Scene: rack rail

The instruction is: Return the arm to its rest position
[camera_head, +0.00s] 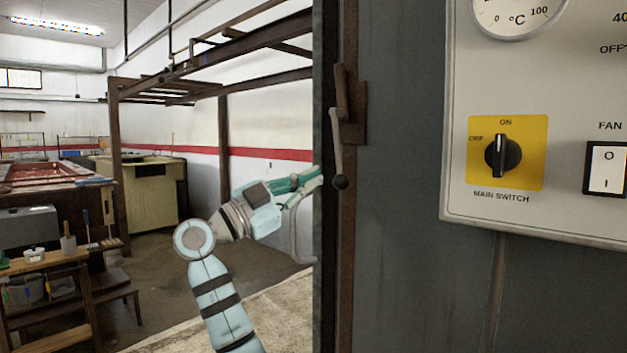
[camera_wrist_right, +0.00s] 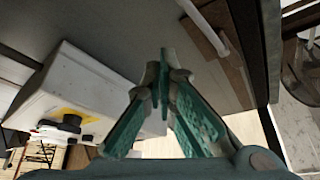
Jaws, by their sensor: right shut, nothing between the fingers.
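My right arm comes up from the bottom in the head view. Its right gripper (camera_head: 312,181), with green fingers, is beside the dark edge of the grey cabinet (camera_head: 400,150), left of and a little below the door latch handle (camera_head: 337,150). In the right wrist view the fingers of the right gripper (camera_wrist_right: 163,80) come together at their tips, with nothing between them. The cabinet's grey face (camera_wrist_right: 110,30) lies beyond them, and the pale latch handle (camera_wrist_right: 205,27) shows at the top. I cannot tell whether the fingers touch the cabinet. My left gripper is not in view.
A control box (camera_head: 470,195) with a yellow main switch plate (camera_head: 507,152) is on the cabinet at right; the box also shows in the wrist view (camera_wrist_right: 85,80). A brown metal frame (camera_head: 120,165), pale tank (camera_head: 150,190) and wooden bench (camera_head: 45,268) stand at left. Floor is open behind my arm.

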